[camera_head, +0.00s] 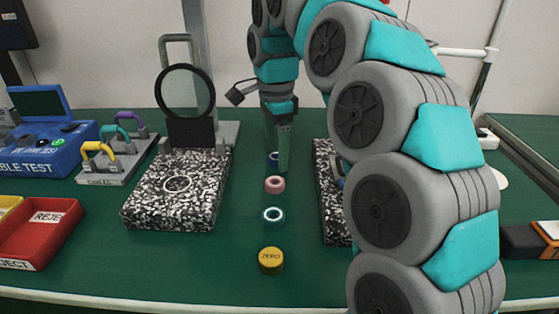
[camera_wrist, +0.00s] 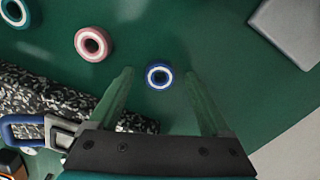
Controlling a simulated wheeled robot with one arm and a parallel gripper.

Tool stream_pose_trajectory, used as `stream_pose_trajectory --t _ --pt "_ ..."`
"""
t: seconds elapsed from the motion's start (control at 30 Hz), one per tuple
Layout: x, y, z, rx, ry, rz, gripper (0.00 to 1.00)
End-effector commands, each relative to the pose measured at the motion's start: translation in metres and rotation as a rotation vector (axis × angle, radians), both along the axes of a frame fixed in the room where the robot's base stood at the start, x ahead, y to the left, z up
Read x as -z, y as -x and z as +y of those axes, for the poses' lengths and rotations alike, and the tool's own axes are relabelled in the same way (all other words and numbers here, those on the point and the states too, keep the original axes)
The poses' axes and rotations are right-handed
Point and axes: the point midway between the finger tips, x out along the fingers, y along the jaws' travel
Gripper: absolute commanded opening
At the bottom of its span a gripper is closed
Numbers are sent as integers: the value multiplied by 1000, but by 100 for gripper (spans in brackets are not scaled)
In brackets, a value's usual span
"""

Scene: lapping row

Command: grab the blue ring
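The blue ring (camera_wrist: 159,76) lies flat on the green table, seen whole in the wrist view with a pale inner rim and dark centre. In the head view only part of the blue ring (camera_head: 273,155) shows, behind my fingers. My gripper (camera_wrist: 158,72) is open, with one finger on each side of the ring in the picture. Nothing is held between the fingers. In the head view my gripper (camera_head: 278,168) points down at the ring. Whether the fingertips touch the table cannot be told.
A pink ring (camera_head: 274,184), a teal ring (camera_head: 273,215) and a yellow ZERO piece (camera_head: 270,260) line up toward the front. Speckled blocks stand left (camera_head: 178,190) and right (camera_head: 331,190) of this row. A grey block (camera_wrist: 290,30) lies at the wrist view's upper right.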

Motion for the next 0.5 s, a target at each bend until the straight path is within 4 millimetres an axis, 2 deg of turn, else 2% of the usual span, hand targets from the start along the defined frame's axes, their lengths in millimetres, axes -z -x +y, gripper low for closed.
stream_pose_trajectory --t 0.07,0.5 --pt "0 0 0 0 0 0 74" --pt "0 0 0 0 0 0 25"
